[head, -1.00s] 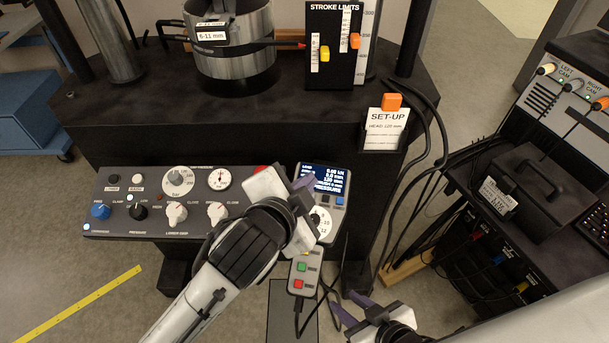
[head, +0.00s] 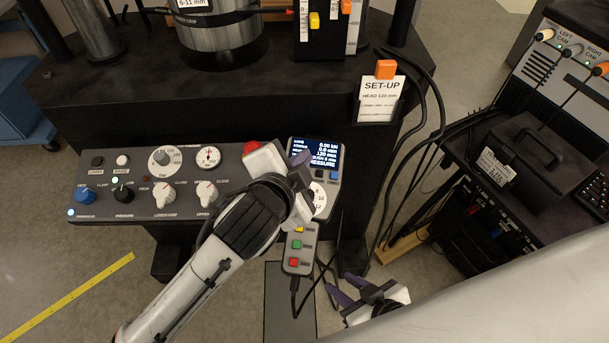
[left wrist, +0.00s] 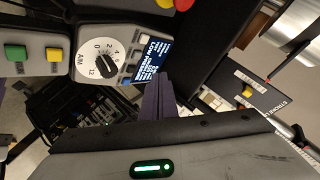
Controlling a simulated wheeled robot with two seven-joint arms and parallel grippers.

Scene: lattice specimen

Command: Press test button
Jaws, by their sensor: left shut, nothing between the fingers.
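My left gripper (head: 301,172) is shut and empty, in front of the lower left of the display unit (head: 331,178). The unit has a blue screen (head: 316,153), small keys and a white dial. In the left wrist view, the purple fingers (left wrist: 158,98) are together beside the screen (left wrist: 152,58) and keys (left wrist: 128,70); I cannot tell if they touch. Below hangs a grey pendant (head: 289,264) with yellow, green (head: 297,245) and red (head: 293,262) buttons; I cannot read which one is labelled test. My right gripper (head: 347,290) is low, fingers apart, empty.
A control panel (head: 140,205) with knobs and gauges is left of the display. A red mushroom button (head: 251,148) is partly behind my left gripper. A SET-UP card (head: 379,98), hanging cables and a dark cart (head: 480,215) are to the right.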

